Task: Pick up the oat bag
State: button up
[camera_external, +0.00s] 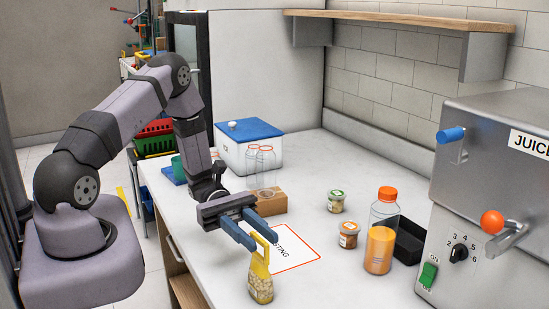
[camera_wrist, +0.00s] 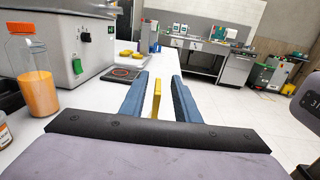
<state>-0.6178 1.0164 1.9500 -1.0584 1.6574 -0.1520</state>
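The oat bag (camera_external: 260,284) is yellow with a clear lower part showing pale oats, and it stands upright near the front of the white counter. Its narrow yellow top reaches up to my gripper (camera_external: 262,243). The blue fingers are open, one on each side of the bag's top. In the wrist view the yellow top of the bag (camera_wrist: 156,98) stands between the two fingers of my gripper (camera_wrist: 158,78), with gaps on both sides. The bag's lower part is hidden in the wrist view.
A juice bottle (camera_external: 381,240), two small jars (camera_external: 348,235) (camera_external: 336,201) and a black tray (camera_external: 408,243) stand to the right, before the juicer (camera_external: 480,190). A printed sheet (camera_external: 300,250) lies behind the bag. A cardboard box (camera_external: 270,202) with glass bottles and a blue-lidded cooler (camera_external: 247,150) stand farther back.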

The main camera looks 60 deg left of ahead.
aim_at(265, 243)
jog(key=shift+w+d+f+p, duration=0.1)
jog(key=shift+w+d+p, duration=0.1)
jog(key=shift+d+p, duration=0.8)
jog(key=shift+w+d+f+p, duration=0.15)
jog(key=shift+d+p, duration=0.25)
jog(key=shift+d, duration=1.15)
jog(key=shift+r, duration=0.1)
grip_shut()
